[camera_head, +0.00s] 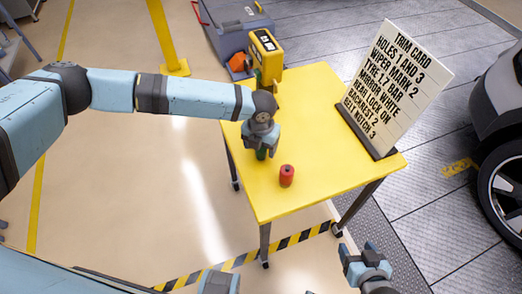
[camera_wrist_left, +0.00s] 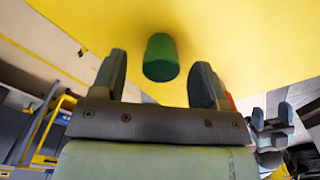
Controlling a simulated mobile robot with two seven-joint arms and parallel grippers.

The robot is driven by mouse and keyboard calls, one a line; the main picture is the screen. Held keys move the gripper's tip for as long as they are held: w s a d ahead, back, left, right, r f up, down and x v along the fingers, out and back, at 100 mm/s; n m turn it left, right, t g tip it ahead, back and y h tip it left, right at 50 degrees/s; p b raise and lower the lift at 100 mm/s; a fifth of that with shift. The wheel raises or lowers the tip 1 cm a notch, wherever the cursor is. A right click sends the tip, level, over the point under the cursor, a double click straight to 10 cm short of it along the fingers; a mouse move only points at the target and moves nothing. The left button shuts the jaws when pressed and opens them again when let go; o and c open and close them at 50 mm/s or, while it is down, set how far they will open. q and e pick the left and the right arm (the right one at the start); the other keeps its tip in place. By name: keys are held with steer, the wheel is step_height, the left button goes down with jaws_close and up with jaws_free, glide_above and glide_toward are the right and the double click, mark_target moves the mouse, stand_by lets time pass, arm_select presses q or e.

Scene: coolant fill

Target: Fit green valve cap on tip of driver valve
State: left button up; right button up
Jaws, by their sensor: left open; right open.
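A green valve cap (camera_head: 262,154) stands on the yellow table, partly hidden by my left gripper (camera_head: 260,147) in the head view. In the left wrist view the green cap (camera_wrist_left: 161,58) shows between and just beyond the open fingers of my left gripper (camera_wrist_left: 160,82), with yellow surface around it. The fingers appear apart from it. My right gripper (camera_head: 358,252) is open and empty beyond the table's front edge, low in the head view. I cannot make out the driver valve in either view.
A red cap (camera_head: 286,176) stands close to the green one on the yellow table (camera_head: 315,190). A trim card (camera_head: 400,85) stands at the table's right, and a yellow device (camera_head: 265,55) at its back left. A car wheel (camera_head: 507,190) is at the far right.

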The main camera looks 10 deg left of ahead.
arm_select(q)
steer(key=shift+f, duration=0.8)
steer(key=c, duration=1)
steer(key=shift+r, duration=0.1)
